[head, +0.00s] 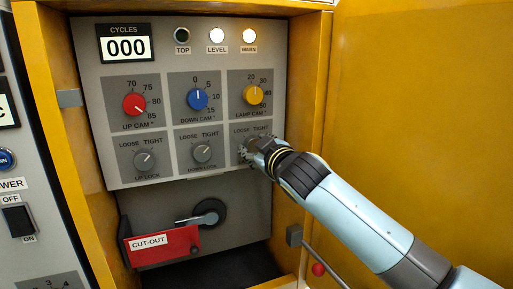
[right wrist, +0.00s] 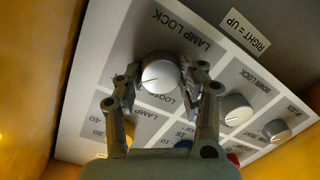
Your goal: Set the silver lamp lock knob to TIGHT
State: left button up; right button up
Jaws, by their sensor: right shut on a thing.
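The silver lamp lock knob (right wrist: 160,70) is at the lower right of the grey panel in the head view, largely covered by my right gripper (head: 256,150). In the right wrist view, the two fingers of my right gripper (right wrist: 161,84) are on opposite sides of the knob, shut on it. The knob's pointer line aims left and slightly down in that view, away from the LOOSE word. In the wrist view the TIGHT word is hidden behind a finger. In the head view LOOSE and TIGHT show above the knob (head: 243,153). My left gripper is not in view.
The silver up lock knob (head: 145,160) and down lock knob (head: 202,153) sit to the left. Red (head: 134,104), blue (head: 198,99) and yellow (head: 252,95) knobs are above. A red CUT-OUT lever (head: 163,246) is below. Yellow cabinet wall (head: 425,100) stands at right.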

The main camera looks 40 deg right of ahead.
jog(key=shift+f, duration=0.15)
jog(key=o, duration=1)
jog(key=shift+o, duration=0.9)
